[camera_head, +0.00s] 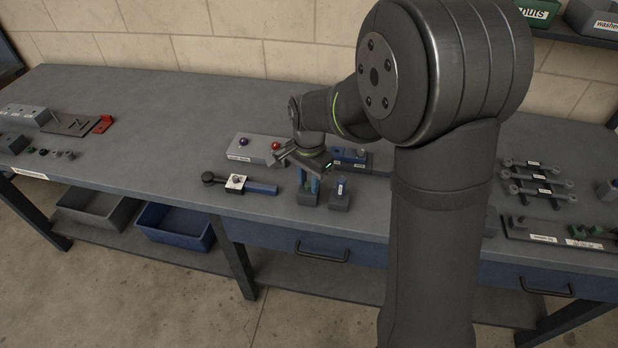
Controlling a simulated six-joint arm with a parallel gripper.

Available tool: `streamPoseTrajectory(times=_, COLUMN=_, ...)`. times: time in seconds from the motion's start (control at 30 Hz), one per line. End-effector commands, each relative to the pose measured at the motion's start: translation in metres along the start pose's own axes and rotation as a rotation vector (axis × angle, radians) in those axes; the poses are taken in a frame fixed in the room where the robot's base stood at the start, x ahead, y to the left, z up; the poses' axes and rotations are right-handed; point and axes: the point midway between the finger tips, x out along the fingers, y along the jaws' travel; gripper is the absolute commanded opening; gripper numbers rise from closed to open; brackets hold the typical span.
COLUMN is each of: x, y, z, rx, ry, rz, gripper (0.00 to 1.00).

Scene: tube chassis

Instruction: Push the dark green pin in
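I cannot single out the dark green pin with certainty. Two small green parts (578,231) sit on a dark fixture plate (518,231) at the right end of the bench, and a tiny dark part with a greenish look (43,152) lies at the far left. My gripper (309,190) points down over a small dark block (308,199) near the bench's front middle, far from both. Two blue upright strips show under its body; whether they are its fingers or a held part is too small to tell.
A dark block with a blue label (340,196) stands just right of my gripper. A blue-handled tool (260,188) lies to its left. A grey block with blue and red knobs (256,150) is behind. Several dark links (536,180) lie right. The bench's left middle (150,140) is clear.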

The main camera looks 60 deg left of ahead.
Motion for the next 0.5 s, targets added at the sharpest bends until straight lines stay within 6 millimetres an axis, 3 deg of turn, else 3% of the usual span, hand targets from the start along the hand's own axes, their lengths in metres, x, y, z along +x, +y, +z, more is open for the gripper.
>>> streamPoseTrajectory(times=0.03, x=0.0, y=0.0, z=0.0, rx=0.0, ry=0.0, rz=0.0, gripper=0.17)
streamPoseTrajectory(times=0.13, x=0.0, y=0.0, z=0.0, rx=0.0, ry=0.0, rz=0.0, gripper=0.0)
streamPoseTrajectory(times=0.5, x=-0.016, y=0.0, z=0.0, rx=0.0, ry=0.001, rz=-0.001, gripper=0.0)
